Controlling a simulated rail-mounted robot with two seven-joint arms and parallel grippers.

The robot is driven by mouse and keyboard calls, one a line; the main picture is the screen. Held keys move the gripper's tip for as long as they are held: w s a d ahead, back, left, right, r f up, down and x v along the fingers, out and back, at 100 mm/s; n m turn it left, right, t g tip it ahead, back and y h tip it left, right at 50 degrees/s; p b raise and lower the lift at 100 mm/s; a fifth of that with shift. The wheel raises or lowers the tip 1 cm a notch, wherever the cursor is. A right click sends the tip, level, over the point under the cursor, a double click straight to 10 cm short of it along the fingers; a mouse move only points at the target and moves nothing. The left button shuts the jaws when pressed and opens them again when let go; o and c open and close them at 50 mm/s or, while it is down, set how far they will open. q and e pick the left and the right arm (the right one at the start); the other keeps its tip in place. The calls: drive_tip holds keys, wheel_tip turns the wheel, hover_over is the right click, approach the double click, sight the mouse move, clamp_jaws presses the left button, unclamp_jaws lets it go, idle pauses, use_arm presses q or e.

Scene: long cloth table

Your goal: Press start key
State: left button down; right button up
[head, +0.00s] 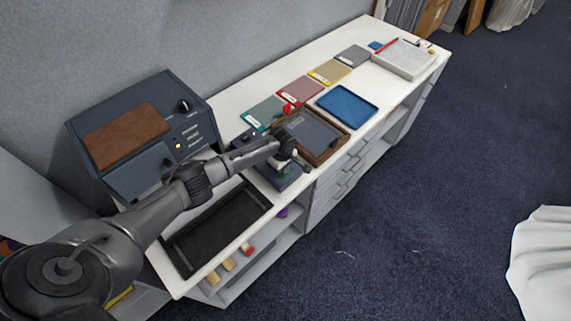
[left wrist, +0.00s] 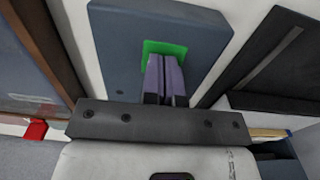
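The start key appears to be the green square key (left wrist: 149,46) on a dark slate-blue block (left wrist: 115,60). In the head view this block (head: 291,182) sits on the white counter, mostly behind my wrist. My left gripper (head: 284,168) points down over the block. In the left wrist view its two fingers (left wrist: 165,62) are side by side, shut with nothing between them, and overlap the lower part of the green key. Whether the tips touch the key cannot be told. My right gripper is not in view.
A dark machine (head: 180,125) with a brown panel and knobs stands left of my arm. A black tray (head: 215,228) lies in front. A brown-framed tray (head: 335,152), a blue tray (head: 346,106) and several coloured folders lie beyond. A red object (head: 290,107) stands near the framed tray.

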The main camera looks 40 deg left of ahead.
use_arm(q)
drive_tip(key=shift+s+f, duration=0.3)
drive_tip(key=shift+f, duration=0.15)
drive_tip(key=shift+r+p, duration=0.55)
drive_tip(key=shift+p, duration=0.1)
wheel_tip(320, 180, up, 4)
drive_tip(key=p, duration=0.3)
drive_tip(key=shift+f+p, duration=0.25)
drive_tip(key=shift+p, duration=0.15)
wheel_tip(320, 180, up, 10)
drive_tip(key=shift+w, duration=0.3)
drive_tip(key=shift+r, duration=0.1)
